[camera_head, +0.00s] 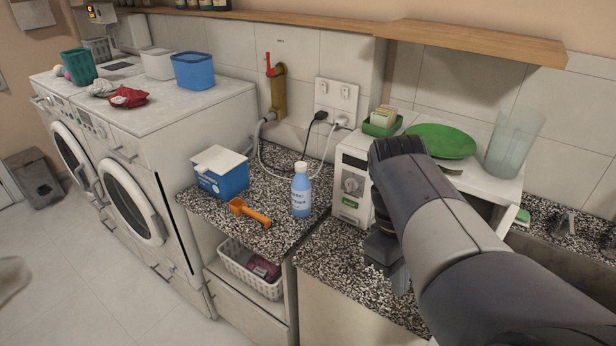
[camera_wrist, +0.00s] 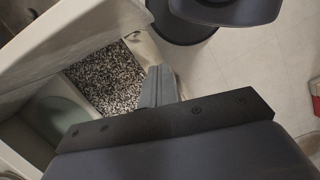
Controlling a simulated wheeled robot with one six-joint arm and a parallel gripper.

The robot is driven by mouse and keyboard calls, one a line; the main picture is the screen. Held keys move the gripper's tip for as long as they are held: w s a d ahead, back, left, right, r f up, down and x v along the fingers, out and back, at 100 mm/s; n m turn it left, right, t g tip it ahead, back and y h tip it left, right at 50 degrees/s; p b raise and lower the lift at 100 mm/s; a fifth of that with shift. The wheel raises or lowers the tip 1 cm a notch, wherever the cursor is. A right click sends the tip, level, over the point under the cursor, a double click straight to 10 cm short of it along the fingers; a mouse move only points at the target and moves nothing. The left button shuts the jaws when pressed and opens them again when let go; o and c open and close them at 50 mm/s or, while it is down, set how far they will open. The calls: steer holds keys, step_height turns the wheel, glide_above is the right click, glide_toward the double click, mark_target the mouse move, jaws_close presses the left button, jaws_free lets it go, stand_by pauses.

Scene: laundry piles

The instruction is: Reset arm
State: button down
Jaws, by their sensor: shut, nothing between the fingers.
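My arm reaches in from the lower right of the head view and bends down over the granite counter (camera_head: 340,262). My gripper (camera_head: 400,280) hangs at the end of it, low in front of the white microwave (camera_head: 350,187). In the wrist view my gripper's fingers (camera_wrist: 158,85) are together, with nothing between them. They point toward a speckled counter surface (camera_wrist: 105,80). Part of the microwave front is hidden behind my arm.
A blue box (camera_head: 222,178), an orange scoop (camera_head: 248,212) and a blue bottle (camera_head: 301,192) stand on the left counter. A green plate (camera_head: 441,140) and a clear cup (camera_head: 514,145) sit on the microwave. A wooden shelf (camera_head: 470,42) is above.

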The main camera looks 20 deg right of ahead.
steer(key=shift+f, duration=0.1)
steer(key=s+d+f, duration=0.3)
steer(key=s+f, duration=0.2)
steer(key=f, duration=0.4)
steer(key=shift+s+f, duration=0.3)
steer(key=shift+w, duration=0.1)
